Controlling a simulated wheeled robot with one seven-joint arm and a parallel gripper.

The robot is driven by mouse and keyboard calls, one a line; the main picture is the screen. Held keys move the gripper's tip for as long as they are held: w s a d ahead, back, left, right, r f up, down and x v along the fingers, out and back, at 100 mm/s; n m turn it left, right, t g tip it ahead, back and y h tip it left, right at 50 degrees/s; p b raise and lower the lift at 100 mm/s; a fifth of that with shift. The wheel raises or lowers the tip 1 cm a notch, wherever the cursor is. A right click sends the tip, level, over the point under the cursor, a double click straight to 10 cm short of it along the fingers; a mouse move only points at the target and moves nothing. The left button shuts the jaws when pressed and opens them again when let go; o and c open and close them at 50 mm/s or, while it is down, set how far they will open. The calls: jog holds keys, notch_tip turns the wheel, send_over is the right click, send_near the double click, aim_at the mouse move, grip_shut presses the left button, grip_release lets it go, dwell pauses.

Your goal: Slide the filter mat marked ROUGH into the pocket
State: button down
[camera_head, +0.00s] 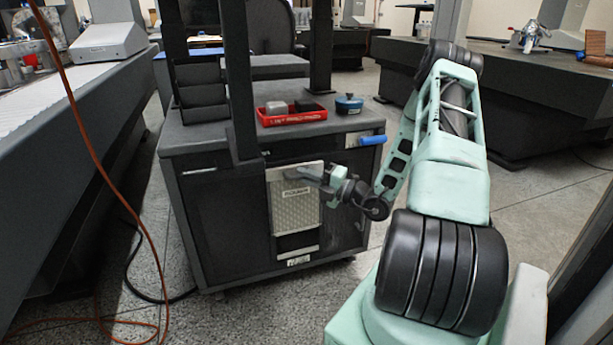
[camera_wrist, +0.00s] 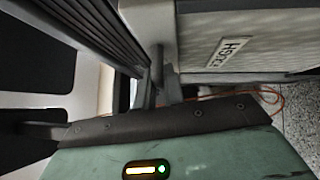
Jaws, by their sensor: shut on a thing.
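The filter mat (camera_head: 297,212) is a pale, textured panel standing upright against the dark front of a cabinet. Its ROUGH label shows near its top in the head view and turned sideways in the wrist view, where the mat (camera_wrist: 275,42) fills the upper right. My gripper (camera_head: 312,176) is shut on the mat near its upper edge, reaching in from the right. In the wrist view the fingers (camera_wrist: 160,75) meet at the mat's edge. Below the mat is a dark slot and a pale strip with a small label (camera_head: 298,261); how far the mat sits in the pocket cannot be told.
A blue handle (camera_head: 372,140) sticks out at the right. A dark post rises in front. An orange cable (camera_head: 100,170) hangs at left.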

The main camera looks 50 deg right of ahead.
jog(key=shift+r+p, duration=0.1)
jog(key=shift+p, duration=0.4)
jog(key=shift+f, duration=0.6)
jog(key=shift+p, duration=0.8)
jog(key=shift+f, duration=0.15)
jog(key=shift+f, duration=0.55)
jog(key=shift+p, duration=0.5)
jog(key=shift+f, duration=0.15)
